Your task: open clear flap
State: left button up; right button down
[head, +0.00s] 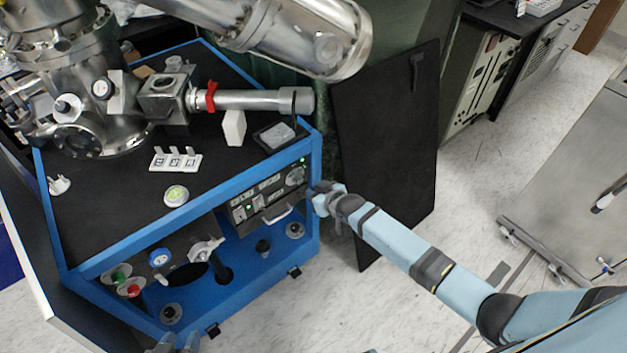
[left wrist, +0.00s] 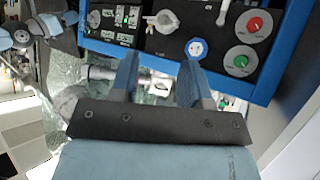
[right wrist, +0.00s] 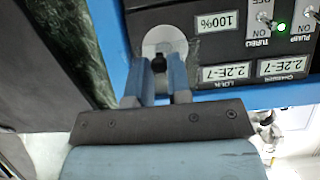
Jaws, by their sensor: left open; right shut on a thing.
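A small dark frame with a pale, glassy cover (head: 275,135) lies on the cart's black top, near its right corner; it looks lowered. I cannot tell for sure that this is the clear flap. My right gripper (head: 322,200) is at the cart's front right corner. In the right wrist view its fingers (right wrist: 165,90) are shut on the dark centre of a round grey knob (right wrist: 163,48), next to the 100% readout. My left gripper (head: 174,345) is at the head view's bottom edge. In the left wrist view its fingers (left wrist: 158,75) are apart and empty, below the panel.
The blue-framed cart (head: 95,258) carries a steel vacuum chamber (head: 90,120). Its front has a green knob (head: 119,278), a red knob (head: 131,291) and a white valve handle (head: 205,250). A black board (head: 385,150) leans behind the cart.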

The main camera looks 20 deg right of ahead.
aim_at(313, 172)
jog(key=shift+w+a+r+g+h+p, duration=0.15)
jog(key=shift+r+g+h+p, duration=0.4)
jog(key=shift+r+g+p, duration=1.4)
jog(key=shift+w+r+g+h+p, duration=0.15)
jog(key=shift+r+g+h+p, duration=0.8)
jog(key=shift+p, duration=1.95)
jog(key=shift+w+a+r+g+h+p, duration=0.1)
jog(key=shift+w+r+g+h+p, duration=0.1)
jog(key=shift+r+g+p, duration=1.45)
jog(key=shift+f+p, duration=0.5)
jog(key=shift+p, duration=0.35)
jog(key=c, duration=1.1)
grip_release()
jog(key=p+v, duration=0.1)
jog(key=v, duration=1.3)
jog(key=shift+w, duration=0.15)
